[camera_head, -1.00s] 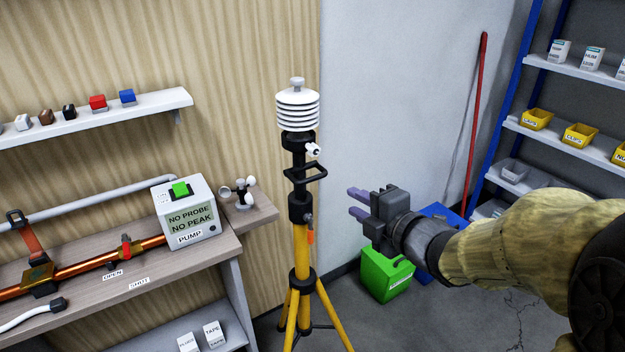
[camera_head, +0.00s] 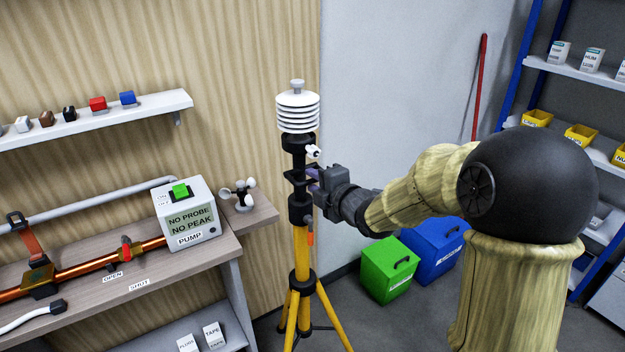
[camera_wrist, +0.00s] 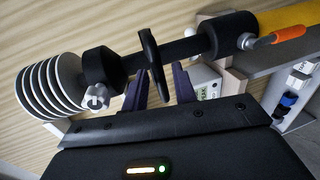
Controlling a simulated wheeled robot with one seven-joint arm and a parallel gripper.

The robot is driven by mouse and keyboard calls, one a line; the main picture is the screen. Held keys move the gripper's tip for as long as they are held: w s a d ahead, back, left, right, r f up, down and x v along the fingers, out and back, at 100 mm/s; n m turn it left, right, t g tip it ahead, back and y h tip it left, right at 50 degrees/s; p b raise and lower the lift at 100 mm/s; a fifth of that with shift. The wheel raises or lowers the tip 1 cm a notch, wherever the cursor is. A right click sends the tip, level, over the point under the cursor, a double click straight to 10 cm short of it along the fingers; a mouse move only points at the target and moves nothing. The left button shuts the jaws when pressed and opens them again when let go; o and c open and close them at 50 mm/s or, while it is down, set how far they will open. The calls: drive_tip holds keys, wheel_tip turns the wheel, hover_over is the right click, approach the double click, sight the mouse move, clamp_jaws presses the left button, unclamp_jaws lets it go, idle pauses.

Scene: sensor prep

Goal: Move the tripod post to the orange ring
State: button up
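The tripod post (camera_head: 299,160) is a dark upright rod with a white louvered shield (camera_head: 297,112) on top, standing in a yellow tripod (camera_head: 302,250). A black handle (camera_head: 294,179) sticks out from the post above the black collar (camera_head: 300,208). An orange lever (camera_head: 310,238) hangs at the collar; it also shows in the wrist view (camera_wrist: 287,34). I cannot make out an orange ring. My gripper (camera_head: 315,180) is at the handle from the right. In the wrist view its purple fingers (camera_wrist: 160,88) stand apart, either side of the handle (camera_wrist: 151,62); contact is not clear.
A bench with a pump box (camera_head: 187,213) and an anemometer (camera_head: 239,194) stands left of the tripod. A green box (camera_head: 386,270) and a blue box (camera_head: 432,250) are on the floor at right. Shelves (camera_head: 575,75) stand at far right.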

drive_tip(key=shift+w+a+f, duration=0.1)
drive_tip(key=shift+w+a, duration=0.3)
drive_tip(key=shift+w, duration=0.2)
clamp_jaws()
